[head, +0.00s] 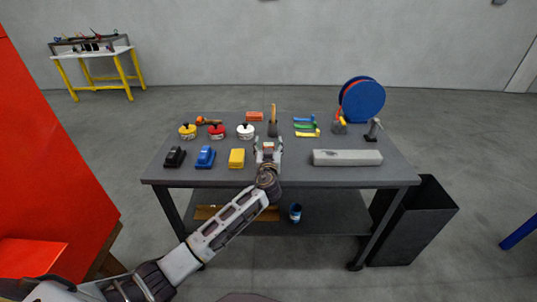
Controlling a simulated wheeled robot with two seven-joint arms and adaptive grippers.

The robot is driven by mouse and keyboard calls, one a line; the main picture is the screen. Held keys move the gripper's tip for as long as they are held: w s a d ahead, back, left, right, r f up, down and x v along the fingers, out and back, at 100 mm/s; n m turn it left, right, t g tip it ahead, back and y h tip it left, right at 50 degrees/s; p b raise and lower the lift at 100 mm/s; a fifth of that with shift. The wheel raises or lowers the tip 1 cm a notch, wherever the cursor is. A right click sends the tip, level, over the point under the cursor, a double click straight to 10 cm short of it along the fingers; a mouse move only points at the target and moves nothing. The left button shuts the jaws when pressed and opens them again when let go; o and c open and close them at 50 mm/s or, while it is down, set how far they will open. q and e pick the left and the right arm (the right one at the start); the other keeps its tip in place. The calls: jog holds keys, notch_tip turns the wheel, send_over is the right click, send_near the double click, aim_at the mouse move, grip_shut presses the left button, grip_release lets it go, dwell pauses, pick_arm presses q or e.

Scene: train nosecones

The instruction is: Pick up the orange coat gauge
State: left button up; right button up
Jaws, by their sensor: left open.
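Two small orange things could be the orange coat gauge, and I cannot tell which it is. One is a flat orange block (255,116) at the back middle of the table. The other is an orange tool (208,121) at the back left, behind the tins. My left gripper (267,144) is open and empty over the middle of the table. It is nearer the camera than the orange block, with a brush (272,122) just beyond its fingertips. My right gripper is not in view.
The dark table (300,178) holds yellow, red and white tins (245,131), black, blue and yellow nosecones (205,156), several coloured tools (305,125), a grey bar (346,157) and a blue disc (362,101). A black bin (415,222) stands at the right.

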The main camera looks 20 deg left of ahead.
pick_arm(q)
jog(key=c, duration=1.1)
jog(key=shift+c, duration=0.6)
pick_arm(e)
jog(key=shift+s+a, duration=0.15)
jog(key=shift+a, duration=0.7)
pick_arm(q)
jog(key=shift+r, duration=0.1)
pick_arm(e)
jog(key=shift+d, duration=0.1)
